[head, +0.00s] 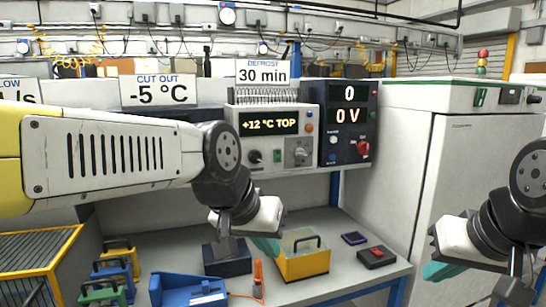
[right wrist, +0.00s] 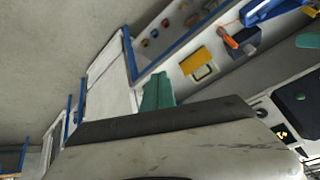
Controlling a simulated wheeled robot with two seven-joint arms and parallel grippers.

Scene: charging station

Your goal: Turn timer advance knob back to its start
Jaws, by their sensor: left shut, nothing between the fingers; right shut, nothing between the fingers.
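The unit with the "+12 °C TOP" display (head: 269,123) stands at the back centre, under a "DEFROST 30 min" sign. It has a black round knob (head: 254,157) at lower left and a grey knob on a square plate (head: 299,152) at lower right. I cannot read which is the timer advance knob. My left gripper (head: 266,245), with teal fingers, is shut and empty, below and in front of the unit, apart from both knobs. My right gripper (head: 437,270) is shut and empty at the right, before the white cabinet; its teal fingers show in the right wrist view (right wrist: 158,92).
A dark power supply reading "0 V" (head: 348,118) with a red knob stands right of the unit. A white cabinet (head: 440,160) fills the right.

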